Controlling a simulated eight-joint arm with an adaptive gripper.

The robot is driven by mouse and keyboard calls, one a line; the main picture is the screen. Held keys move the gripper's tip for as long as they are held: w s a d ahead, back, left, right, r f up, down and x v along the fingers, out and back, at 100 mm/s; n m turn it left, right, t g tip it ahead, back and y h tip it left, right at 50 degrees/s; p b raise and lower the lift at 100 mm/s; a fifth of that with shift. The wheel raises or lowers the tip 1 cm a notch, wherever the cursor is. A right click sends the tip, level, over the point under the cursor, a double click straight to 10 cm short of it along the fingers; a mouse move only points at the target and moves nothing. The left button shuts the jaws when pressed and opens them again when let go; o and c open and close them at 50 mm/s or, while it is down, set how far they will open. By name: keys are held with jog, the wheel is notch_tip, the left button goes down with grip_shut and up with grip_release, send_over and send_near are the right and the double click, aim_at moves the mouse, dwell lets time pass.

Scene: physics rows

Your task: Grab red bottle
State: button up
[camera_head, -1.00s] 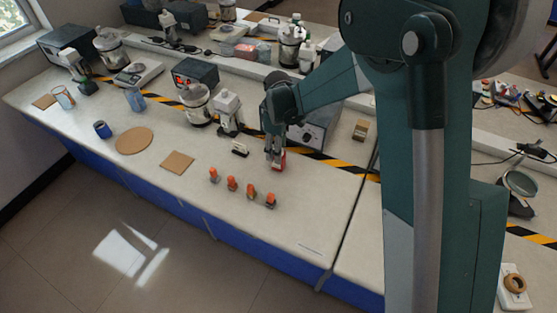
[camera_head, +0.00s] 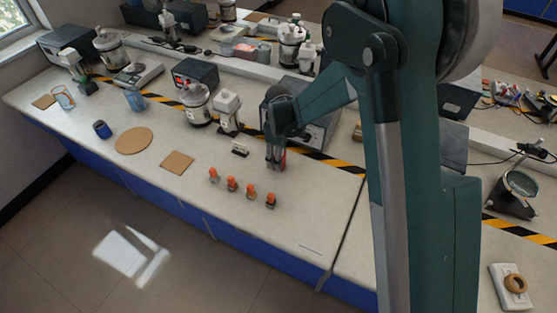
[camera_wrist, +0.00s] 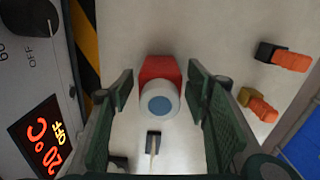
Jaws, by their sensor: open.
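The red bottle (camera_wrist: 159,88) stands on the bench in the wrist view, seen from above, with a white cap that has a blue-grey disc on top. My gripper (camera_wrist: 160,100) is open, with one finger on each side of the bottle and gaps showing between them. In the head view my gripper (camera_head: 276,163) points down at the bench. A bit of the red bottle (camera_head: 283,160) shows beside its fingers, and the rest is hidden behind them.
A heater box with a lit display (camera_wrist: 45,140) stands close on the left in the wrist view. Several orange-topped pieces (camera_head: 232,184) stand in front of my gripper. A small white-topped block (camera_head: 240,149) is to its left. The bench front right is mostly clear.

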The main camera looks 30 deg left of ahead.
jog(key=c, duration=1.1)
jog(key=shift+r, duration=0.15)
jog(key=shift+r, duration=4.9)
